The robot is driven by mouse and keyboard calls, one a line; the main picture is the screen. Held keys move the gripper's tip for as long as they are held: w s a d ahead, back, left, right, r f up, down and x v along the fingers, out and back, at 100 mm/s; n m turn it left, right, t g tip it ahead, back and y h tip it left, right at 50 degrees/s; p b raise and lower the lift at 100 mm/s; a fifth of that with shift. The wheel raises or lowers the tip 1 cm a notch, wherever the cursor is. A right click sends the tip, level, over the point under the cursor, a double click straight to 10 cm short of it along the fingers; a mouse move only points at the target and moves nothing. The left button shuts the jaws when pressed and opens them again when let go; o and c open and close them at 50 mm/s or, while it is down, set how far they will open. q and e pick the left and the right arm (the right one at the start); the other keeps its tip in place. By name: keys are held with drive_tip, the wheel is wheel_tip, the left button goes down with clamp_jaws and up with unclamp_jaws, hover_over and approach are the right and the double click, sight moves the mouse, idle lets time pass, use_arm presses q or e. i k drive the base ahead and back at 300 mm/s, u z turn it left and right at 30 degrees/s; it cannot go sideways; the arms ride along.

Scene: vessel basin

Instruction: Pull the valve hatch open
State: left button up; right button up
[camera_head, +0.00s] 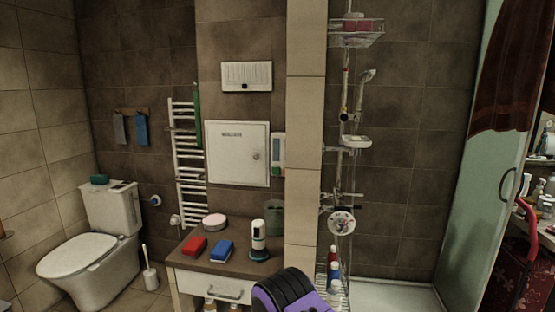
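The valve hatch (225,165) is a white square panel on the brown-tiled wall, left of the light tiled pillar. Its door looks shut, flush in its frame. A small round knob (256,155) sits on its right side, and a dark label is near its top. No gripper fingers show in the head view. A black and purple part at the bottom centre looks like a piece of my own arm; which arm, I cannot tell.
A wooden-topped cabinet (190,262) stands below the hatch, bearing red and blue items, a pink round dish and a dispenser (258,238). A white towel radiator (188,150) is left of the hatch. A toilet (85,265) is far left, a shower (345,150) right.

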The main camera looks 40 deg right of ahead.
sight(238, 154)
drive_tip(key=z, duration=0.7)
drive_tip(key=i, duration=0.7)
drive_tip(key=z, duration=0.75)
